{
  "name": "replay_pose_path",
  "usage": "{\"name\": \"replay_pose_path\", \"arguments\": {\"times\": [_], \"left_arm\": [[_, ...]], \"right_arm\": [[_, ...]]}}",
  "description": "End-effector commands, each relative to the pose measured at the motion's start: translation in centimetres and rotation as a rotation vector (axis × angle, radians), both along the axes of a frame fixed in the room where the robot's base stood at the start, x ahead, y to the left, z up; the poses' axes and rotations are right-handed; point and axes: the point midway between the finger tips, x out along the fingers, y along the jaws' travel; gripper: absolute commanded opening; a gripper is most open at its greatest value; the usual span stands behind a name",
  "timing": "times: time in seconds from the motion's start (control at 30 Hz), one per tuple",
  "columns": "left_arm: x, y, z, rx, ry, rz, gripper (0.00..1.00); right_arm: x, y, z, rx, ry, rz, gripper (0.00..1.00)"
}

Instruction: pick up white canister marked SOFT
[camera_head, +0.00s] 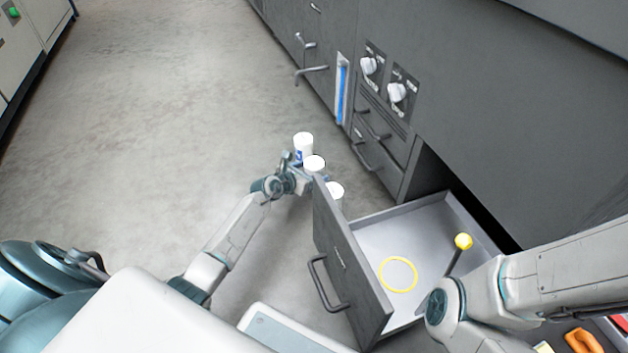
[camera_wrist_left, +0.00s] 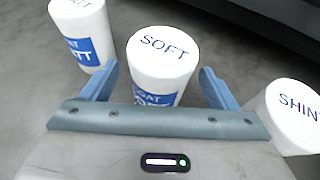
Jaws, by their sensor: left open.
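The white canister marked SOFT (camera_wrist_left: 160,52) has a blue label and stands upright in the middle of three white canisters in the left wrist view. In the head view it is the middle white lid (camera_head: 314,163). My left gripper (camera_wrist_left: 158,82) is open, with one blue finger on each side of the SOFT canister; I cannot tell whether they touch it. In the head view my left gripper (camera_head: 298,170) is beside the canisters, partly hidden by them. My right arm comes in from the right, but its gripper is not visible.
A canister ending in TT (camera_wrist_left: 85,35) stands left, and one reading SHIN (camera_wrist_left: 290,115) stands close at right. Dark cabinets line the right; open floor lies left.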

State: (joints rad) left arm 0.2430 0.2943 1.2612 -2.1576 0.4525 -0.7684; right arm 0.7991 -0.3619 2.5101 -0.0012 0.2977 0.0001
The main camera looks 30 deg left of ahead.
Motion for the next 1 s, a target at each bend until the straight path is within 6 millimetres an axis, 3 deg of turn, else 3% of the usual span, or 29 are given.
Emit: {"name": "replay_pose_path", "arguments": {"times": [0.1,0.43,0.73,1.0], "left_arm": [[1.1,-0.3,-0.8,0.000,-0.001,0.000,0.81],[1.6,-0.4,-0.7,0.000,0.000,0.001,0.81],[1.6,-0.4,-0.7,0.000,0.000,0.001,0.24],[1.6,-0.4,-0.5,0.000,-0.001,0.001,0.24]], "right_arm": [[0.0,0.0,-1.4,0.000,0.001,0.000,0.36],[0.0,0.0,-1.4,0.000,0.001,0.000,0.36],[0.0,0.0,-1.4,0.000,0.001,0.000,0.36],[0.0,0.0,-1.3,0.000,0.001,0.000,0.36]]}}
